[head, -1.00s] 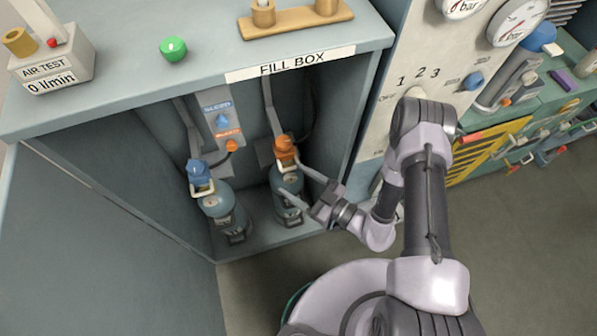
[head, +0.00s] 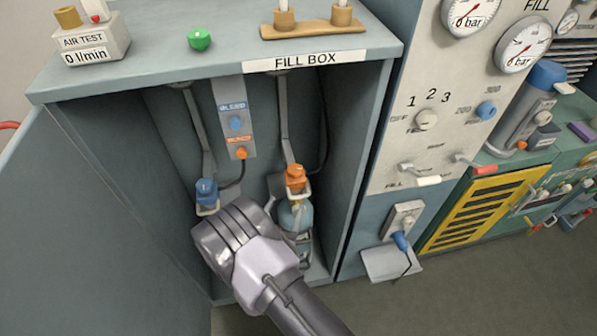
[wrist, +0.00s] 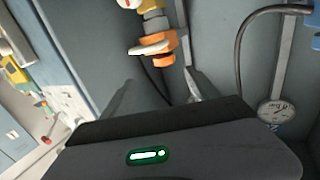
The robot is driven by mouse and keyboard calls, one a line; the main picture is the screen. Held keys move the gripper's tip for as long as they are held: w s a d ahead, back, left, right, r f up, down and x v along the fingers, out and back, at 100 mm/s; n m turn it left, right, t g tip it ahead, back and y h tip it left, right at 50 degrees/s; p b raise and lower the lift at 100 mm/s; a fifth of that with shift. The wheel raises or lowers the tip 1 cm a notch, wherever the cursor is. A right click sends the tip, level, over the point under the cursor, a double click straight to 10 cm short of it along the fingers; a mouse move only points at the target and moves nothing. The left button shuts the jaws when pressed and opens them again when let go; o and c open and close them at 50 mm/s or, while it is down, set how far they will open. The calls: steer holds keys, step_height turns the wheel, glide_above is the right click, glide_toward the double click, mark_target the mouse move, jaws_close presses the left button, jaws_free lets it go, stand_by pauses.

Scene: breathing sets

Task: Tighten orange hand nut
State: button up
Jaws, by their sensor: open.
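The orange hand nut (head: 295,172) sits at the top of the right-hand cylinder (head: 297,218) inside the fill box, under a grey hanging hose. In the wrist view an orange fitting with a nut shape (wrist: 153,45) and brass threads shows at the top, beyond the fingertips. My gripper (wrist: 160,78) is open, with two grey fingers apart and nothing between them. It appears apart from the orange fitting. In the head view my arm's bulky joint covers the gripper and most of the left cylinder.
A blue connector (head: 206,190) hangs at the left inside the fill box. A bleed panel (head: 235,120) is on its back wall. The box's side walls are close around. A small gauge (wrist: 277,110) and dark hose show at right in the wrist view. Floor at right is open.

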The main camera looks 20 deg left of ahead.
mark_target(290, 165)
steer(key=shift+n+y, duration=0.3)
steer(key=w+b, duration=0.1)
steer(key=w, duration=0.4)
steer(key=w+a+b, duration=0.1)
steer(key=w+b, duration=0.1)
steer(key=w, duration=0.4)
steer(key=w+a+b, duration=0.1)
steer(key=w+b, duration=0.1)
steer(key=w, duration=0.4)
steer(key=shift+w+a+r, duration=0.15)
steer(key=shift+a+r, duration=0.05)
steer(key=shift+r, duration=0.1)
steer(key=c, duration=1.4)
steer(key=shift+o, duration=0.2)
